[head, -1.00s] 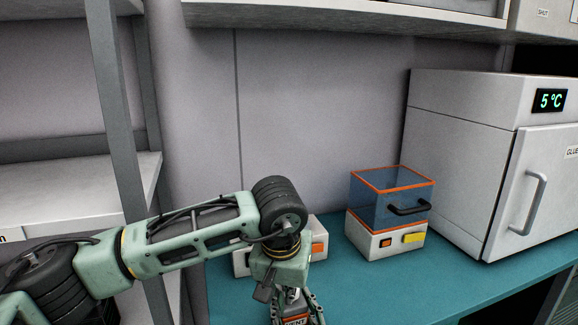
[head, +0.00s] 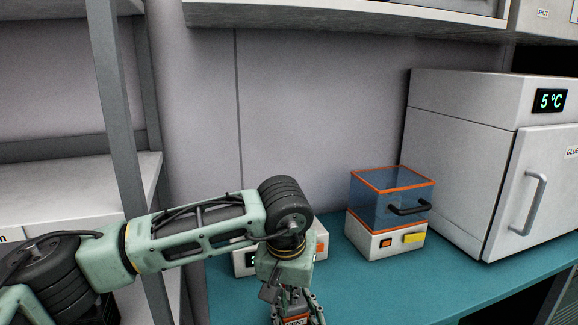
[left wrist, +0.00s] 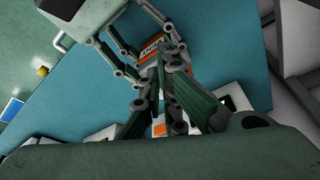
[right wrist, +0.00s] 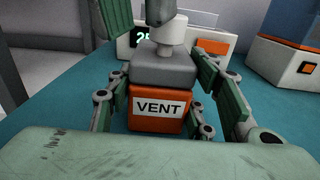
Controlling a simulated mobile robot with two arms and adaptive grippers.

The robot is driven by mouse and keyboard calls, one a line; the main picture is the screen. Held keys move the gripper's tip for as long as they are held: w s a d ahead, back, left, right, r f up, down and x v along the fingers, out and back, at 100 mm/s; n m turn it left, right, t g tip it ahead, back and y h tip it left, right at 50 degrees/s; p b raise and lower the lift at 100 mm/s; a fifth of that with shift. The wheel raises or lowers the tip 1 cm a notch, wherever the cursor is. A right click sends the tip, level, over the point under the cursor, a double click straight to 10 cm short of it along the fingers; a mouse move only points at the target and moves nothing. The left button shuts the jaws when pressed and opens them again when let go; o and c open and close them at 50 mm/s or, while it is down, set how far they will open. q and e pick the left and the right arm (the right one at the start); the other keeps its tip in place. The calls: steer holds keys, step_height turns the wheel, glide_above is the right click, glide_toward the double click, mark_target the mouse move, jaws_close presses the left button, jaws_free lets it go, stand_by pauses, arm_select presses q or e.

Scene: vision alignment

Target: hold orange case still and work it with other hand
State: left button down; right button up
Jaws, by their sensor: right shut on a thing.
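The orange case (right wrist: 150,119) has a VENT label, a grey upper part (right wrist: 165,69) and a pale round piece (right wrist: 167,33) on top. My right gripper (right wrist: 157,113) is shut on it, with a finger along each side. The case (head: 295,321) shows at the bottom edge in the head view, and also in the left wrist view (left wrist: 151,50). My left gripper (head: 293,297) points down just above the case. Its green fingers (right wrist: 140,14) are close to the pale piece in the right wrist view. The contact and jaw gap are unclear.
A white device with a display (head: 241,262) stands behind the case, partly hidden by my left arm. To its right is a blue clear box with orange rims (head: 372,205) on a white base. A white cabinet (head: 460,150) stands further right. The teal bench (head: 400,285) is clear in front.

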arm_select(q)
steer(key=shift+s+d+f, duration=0.2)
steer(key=shift+d+f, duration=0.05)
steer(key=shift+f, duration=0.05)
arm_select(e)
steer(key=shift+s+a, duration=0.1)
steer(key=shift+a, duration=0.05)
arm_select(q)
steer(key=shift+s, duration=0.15)
arm_select(e)
steer(key=shift+f, duration=0.1)
arm_select(q)
step_height(320, 180, up, 6)
steer(key=shift+s+r, duration=0.2)
stand_by(0.4)
steer(key=shift+a, duration=0.1)
arm_select(e)
steer(key=o, duration=1.3)
steer(key=shift+o, duration=0.2)
